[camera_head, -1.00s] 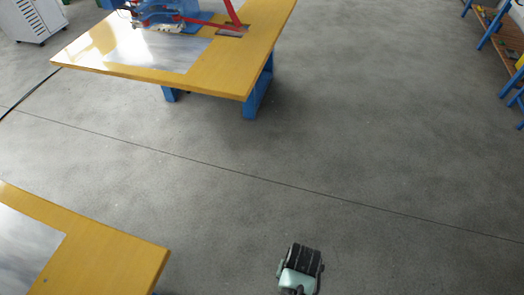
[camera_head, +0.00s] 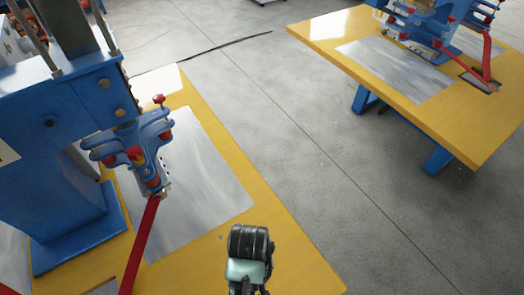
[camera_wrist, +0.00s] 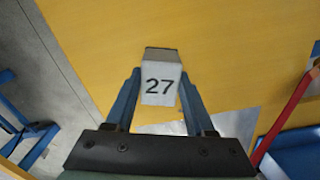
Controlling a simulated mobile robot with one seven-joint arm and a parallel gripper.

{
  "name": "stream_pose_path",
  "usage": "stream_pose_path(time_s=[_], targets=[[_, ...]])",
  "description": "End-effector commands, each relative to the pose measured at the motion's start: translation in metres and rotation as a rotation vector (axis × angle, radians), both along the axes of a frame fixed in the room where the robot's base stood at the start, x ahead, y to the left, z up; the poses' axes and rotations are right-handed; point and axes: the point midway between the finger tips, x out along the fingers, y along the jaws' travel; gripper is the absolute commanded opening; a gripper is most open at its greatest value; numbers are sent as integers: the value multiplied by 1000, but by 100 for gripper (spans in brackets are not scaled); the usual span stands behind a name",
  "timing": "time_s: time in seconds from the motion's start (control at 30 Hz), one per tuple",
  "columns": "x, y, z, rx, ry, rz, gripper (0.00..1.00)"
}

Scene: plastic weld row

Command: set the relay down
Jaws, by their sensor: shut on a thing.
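The relay (camera_wrist: 161,80) is a small pale box with a black "27" on its face and a darker top end. In the wrist view it sits between the two blue fingers of my gripper (camera_wrist: 160,96), which is shut on it. Yellow table surface lies behind it, and I cannot tell how far below. In the head view my gripper's dark wrist (camera_head: 248,258) is over the near part of the yellow table (camera_head: 290,262). The relay is hidden there.
A blue press (camera_head: 60,130) with a red lever (camera_head: 140,243) stands on the table's left, over a metal plate (camera_head: 205,190). Bare yellow board lies right of the plate. A second yellow table (camera_head: 470,130) with a press stands across the grey floor.

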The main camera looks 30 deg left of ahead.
Motion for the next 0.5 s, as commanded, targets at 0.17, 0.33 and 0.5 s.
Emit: stream_pose_path(time_s=[0.17,0.33,0.5], targets=[[-30,35,10,7,3,246,0],[-41,44,2,8,10,324,0],[-41,44,-28,8,10,325,0]])
